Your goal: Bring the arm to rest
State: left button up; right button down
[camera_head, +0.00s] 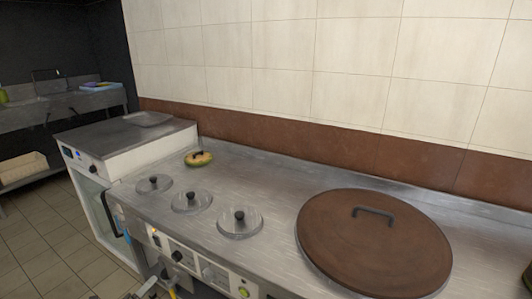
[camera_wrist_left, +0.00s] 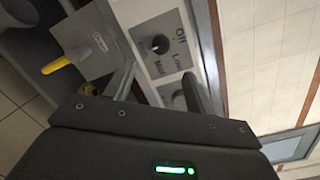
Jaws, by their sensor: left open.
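My left gripper (camera_wrist_left: 158,80) shows in the left wrist view as a dark body with a green light. Its two fingers are apart, with nothing held between them. Beyond them is a light panel with a dark knob (camera_wrist_left: 160,44) and printed labels. In the head view only a small part of my left gripper (camera_head: 148,288) shows, at the bottom edge in front of the counter's control panel. Whether it touches the panel cannot be told. My right gripper is not clearly in view.
The steel counter (camera_head: 270,180) holds a large brown lid (camera_head: 360,250) at right, several small round lids and a green-and-tan item (camera_head: 199,158). A white appliance (camera_head: 105,150) stands at left. A yellow-handled thing (camera_wrist_left: 57,65) is near the left finger. Tiled floor (camera_head: 50,240) is open at left.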

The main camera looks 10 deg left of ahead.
pick_arm(q)
jog(key=s+d+f+n+g+y+p, duration=0.1)
jog(key=s+f+n+g+y+p, duration=0.25)
jog(key=s+f+n, duration=0.65)
jog(key=s+d+f+n+g+y+p, duration=0.15)
jog(key=s+f+n+g+p, duration=0.45)
jog(key=f, duration=0.8)
jog(key=s+d+f+n+g, duration=0.2)
jog(key=s+d, duration=0.3)
jog(key=s, duration=0.3)
jog(key=s+d+f+n+g+h+p, duration=0.1)
jog(key=s+d+f+n+g, duration=0.1)
jog(key=s+d, duration=0.4)
jog(key=s+d+f+n+g+p, duration=0.1)
jog(key=s+d+f+n+g, duration=0.2)
jog(key=s, duration=0.8)
jog(key=shift+s+d+f+n, duration=0.4)
jog(key=shift+d+f+n, duration=0.5)
jog(key=shift+d, duration=0.25)
pick_arm(e)
jog(key=s+d+f, duration=0.2)
jog(key=s+f, duration=0.1)
jog(key=s, duration=0.5)
jog(key=s+d+f+g, duration=0.1)
jog(key=s+d+f, duration=0.1)
jog(key=s, duration=0.7)
jog(key=shift+d+f, duration=0.15)
jog(key=shift+f, duration=0.6)
pick_arm(q)
jog(key=shift+a, duration=0.1)
